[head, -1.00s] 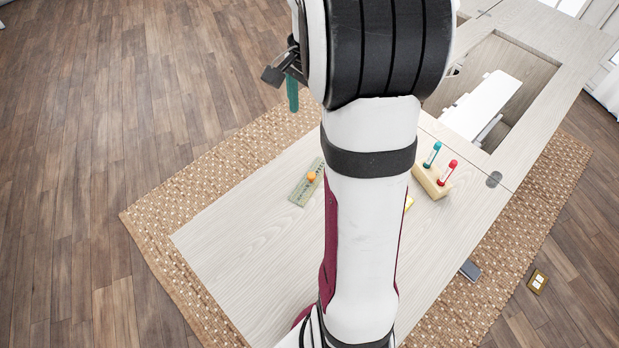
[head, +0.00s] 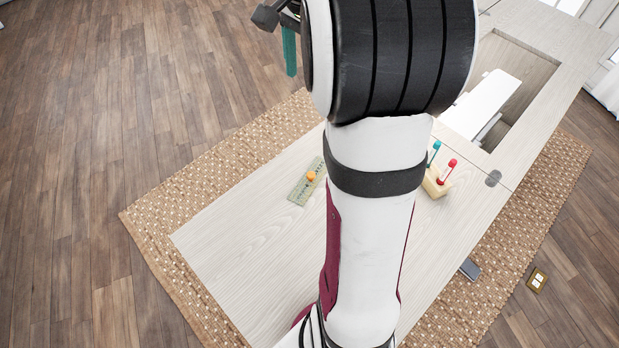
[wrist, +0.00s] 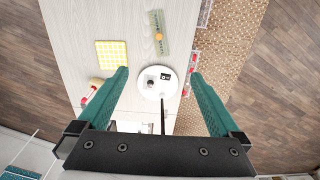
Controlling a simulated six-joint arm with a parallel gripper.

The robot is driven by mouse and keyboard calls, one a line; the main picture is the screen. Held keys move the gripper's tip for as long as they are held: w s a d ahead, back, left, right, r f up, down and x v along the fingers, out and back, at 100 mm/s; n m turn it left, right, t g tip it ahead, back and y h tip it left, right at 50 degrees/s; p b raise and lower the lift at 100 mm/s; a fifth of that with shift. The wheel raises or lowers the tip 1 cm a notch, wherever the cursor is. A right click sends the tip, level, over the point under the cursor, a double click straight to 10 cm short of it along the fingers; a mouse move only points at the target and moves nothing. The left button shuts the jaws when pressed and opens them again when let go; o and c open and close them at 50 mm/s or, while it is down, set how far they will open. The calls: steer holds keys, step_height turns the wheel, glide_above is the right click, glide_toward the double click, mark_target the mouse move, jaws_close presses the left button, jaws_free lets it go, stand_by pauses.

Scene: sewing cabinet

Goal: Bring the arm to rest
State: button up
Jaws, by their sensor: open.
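My gripper (wrist: 159,74) shows in the wrist view as two teal fingers held wide apart with nothing between them. In the head view only one teal finger (head: 289,50) shows at the top, left of my arm's dark joint; the rest is hidden or out of frame. The gripper is high above the pale wooden cabinet top (head: 235,245) and touches nothing in view. My arm stands upright through the middle of the head view and covers part of the cabinet top.
A green ruler-like strip (head: 300,192) with an orange knob (head: 311,176) lies on the top. A wooden block (head: 434,184) holds red and teal-capped items. The wrist view shows a yellow checked square (wrist: 112,54) and a white round dish (wrist: 146,88) with dark items.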

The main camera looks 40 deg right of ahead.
steer(key=s+a+f+n+y, duration=0.1)
steer(key=s+a+n, duration=0.3)
steer(key=a, duration=0.5)
steer(key=s+a+f+n, duration=0.1)
steer(key=s+a+n, duration=0.2)
steer(key=a, duration=0.6)
steer(key=s+a+f+n, duration=0.5)
steer(key=s+a, duration=0.3)
steer(key=s, duration=0.2)
steer(key=shift+s+a+f+n+y, duration=0.2)
steer(key=shift+s+f+n+y, duration=0.15)
steer(key=shift+f, duration=0.3)
steer(key=shift+c, duration=0.6)
steer(key=shift+w, duration=0.1)
steer(key=c, duration=0.5)
